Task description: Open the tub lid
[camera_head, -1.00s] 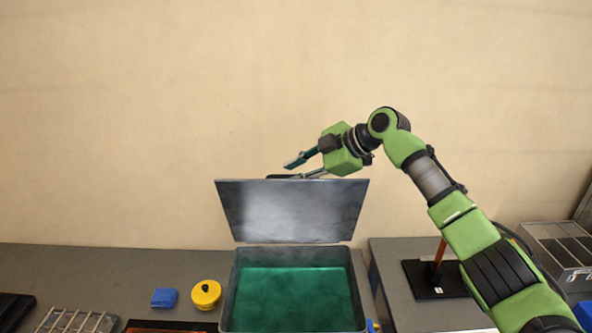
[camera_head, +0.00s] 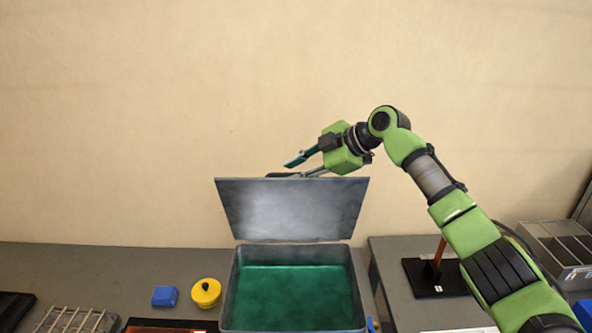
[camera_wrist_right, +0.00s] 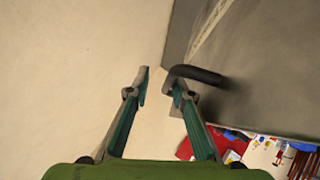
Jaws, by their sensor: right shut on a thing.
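The grey tub (camera_head: 358,290) stands on the bench with green liquid (camera_head: 295,297) inside. Its lid (camera_head: 292,208) is raised, standing steeply above the tub's back edge, and the tub's mouth is uncovered. A dark handle (camera_wrist_right: 196,75) sits by the lid's upper edge, and part of it shows in the head view (camera_head: 285,175). My right gripper (camera_head: 298,168) is at that top edge, shut on the handle. In the right wrist view the fingertips (camera_wrist_right: 160,86) stand apart, with the handle's end at the right one. My left gripper is not in view.
A blue block (camera_head: 165,296) and a yellow round container (camera_head: 206,293) stand left of the tub. A wire rack (camera_head: 75,320) is at the front left. A black stand (camera_head: 432,279) and a grey divided bin (camera_head: 560,247) are at the right. A plain wall rises behind.

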